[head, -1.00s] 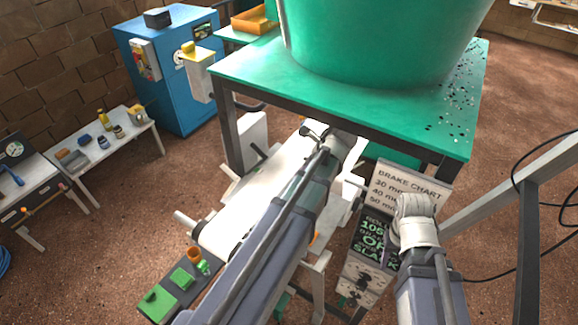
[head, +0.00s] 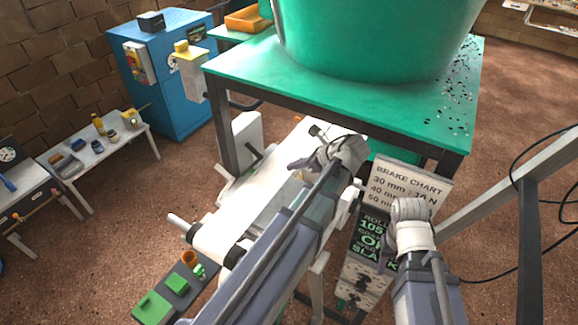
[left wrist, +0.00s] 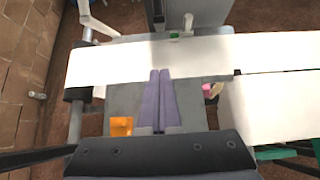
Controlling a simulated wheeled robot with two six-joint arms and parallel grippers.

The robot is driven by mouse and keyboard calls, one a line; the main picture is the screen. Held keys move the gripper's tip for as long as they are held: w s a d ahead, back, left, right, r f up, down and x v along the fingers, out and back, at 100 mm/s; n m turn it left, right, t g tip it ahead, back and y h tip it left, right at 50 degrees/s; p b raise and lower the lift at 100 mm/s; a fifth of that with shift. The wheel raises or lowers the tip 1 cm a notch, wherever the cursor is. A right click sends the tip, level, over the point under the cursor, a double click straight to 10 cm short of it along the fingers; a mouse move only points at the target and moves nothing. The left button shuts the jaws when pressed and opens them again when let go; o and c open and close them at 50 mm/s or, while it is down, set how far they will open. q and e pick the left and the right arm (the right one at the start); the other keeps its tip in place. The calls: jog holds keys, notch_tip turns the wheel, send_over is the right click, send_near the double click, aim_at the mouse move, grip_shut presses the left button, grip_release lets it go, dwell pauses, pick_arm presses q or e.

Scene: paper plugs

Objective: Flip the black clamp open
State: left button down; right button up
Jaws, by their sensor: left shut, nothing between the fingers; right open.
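A small black piece, which looks like the black clamp (head: 317,131), stands at the far end of the white paper web, just beyond my left gripper. It is too small to tell whether it is flipped open. My left gripper (head: 293,165) is shut and empty, its purple-grey fingers pointing left over the web, apart from the black piece. In the left wrist view the closed fingers (left wrist: 161,72) point at the white web (left wrist: 120,58). My right gripper (head: 385,258) hangs in front of the brake chart board, mostly hidden behind its own wrist; it is open.
A green table (head: 300,65) bearing a large green tub (head: 375,35) overhangs the web's far end. A brake chart board (head: 405,183) stands right. A dark tray (head: 190,295) with green blocks is at the near end. An orange block (left wrist: 121,126) shows in the left wrist view.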

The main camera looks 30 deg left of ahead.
pick_arm(q)
jog(key=a+f+b, duration=0.2)
jog(key=a+f, duration=0.1)
jog(key=a, duration=0.6)
jog(key=shift+w+a, duration=0.15)
jog(key=shift+w, duration=0.2)
pick_arm(e)
jog(key=shift+f, duration=1.4)
pick_arm(q)
jog(key=shift+r, duration=0.15)
